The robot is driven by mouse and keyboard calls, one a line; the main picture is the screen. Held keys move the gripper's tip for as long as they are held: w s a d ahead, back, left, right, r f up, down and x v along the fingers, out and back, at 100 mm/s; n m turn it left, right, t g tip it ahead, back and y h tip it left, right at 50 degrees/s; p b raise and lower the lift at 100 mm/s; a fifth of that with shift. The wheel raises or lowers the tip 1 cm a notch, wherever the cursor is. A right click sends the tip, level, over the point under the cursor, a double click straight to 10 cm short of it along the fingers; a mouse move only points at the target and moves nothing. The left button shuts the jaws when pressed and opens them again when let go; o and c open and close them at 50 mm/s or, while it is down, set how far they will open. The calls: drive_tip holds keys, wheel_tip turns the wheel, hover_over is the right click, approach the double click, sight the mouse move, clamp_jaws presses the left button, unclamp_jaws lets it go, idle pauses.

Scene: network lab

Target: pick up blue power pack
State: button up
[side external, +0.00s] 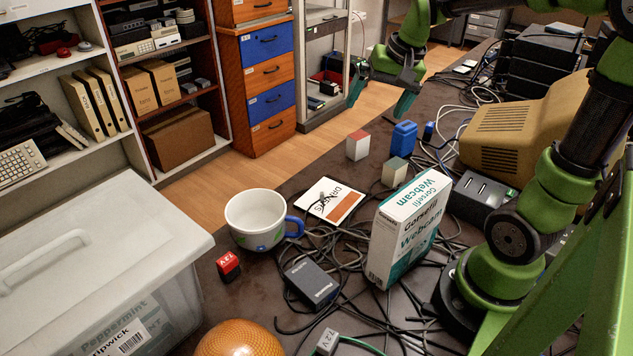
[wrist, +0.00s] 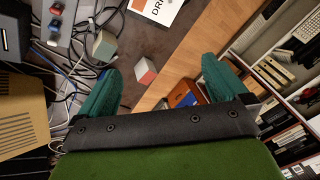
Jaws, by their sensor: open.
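A blue power pack (side external: 404,137) stands upright on the dark table in the side view, behind a grey-green and white block (side external: 394,172) and right of a red-topped white block (side external: 358,145). My gripper (side external: 381,96) is open and empty, up and to the left of the pack in the picture, apart from it. In the wrist view my gripper (wrist: 160,66) has its two teal fingers spread wide. The red and white block (wrist: 145,72) and the grey-green block (wrist: 104,46) show there. I cannot make out the pack in the wrist view; a finger may hide it.
Loose cables (side external: 450,140) lie right of the pack, near a beige monitor (side external: 515,125) and a grey device (side external: 478,190). A webcam box (side external: 408,228), a cup (side external: 258,218) and a black adapter (side external: 311,283) stand nearer. The table's far edge lies close behind the blocks.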

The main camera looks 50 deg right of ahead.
drive_tip(key=s+a+n+t, duration=0.1)
drive_tip(key=s+a, duration=0.2)
drive_tip(key=a, duration=0.2)
drive_tip(key=s+a+n+t+y, duration=0.1)
drive_tip(key=s+a+n, duration=0.1)
drive_tip(key=s+a, duration=0.1)
drive_tip(key=s+a+n+t, duration=0.1)
drive_tip(key=s+a+n, duration=0.1)
drive_tip(key=a, duration=0.4)
drive_tip(key=shift+s+a+r+y, duration=0.3)
drive_tip(key=shift+s+r+y, duration=0.05)
drive_tip(key=shift+s+y, duration=0.1)
drive_tip(key=shift+c, duration=0.2)
drive_tip(key=shift+a+r+n, duration=0.1)
drive_tip(key=shift+n, duration=0.2)
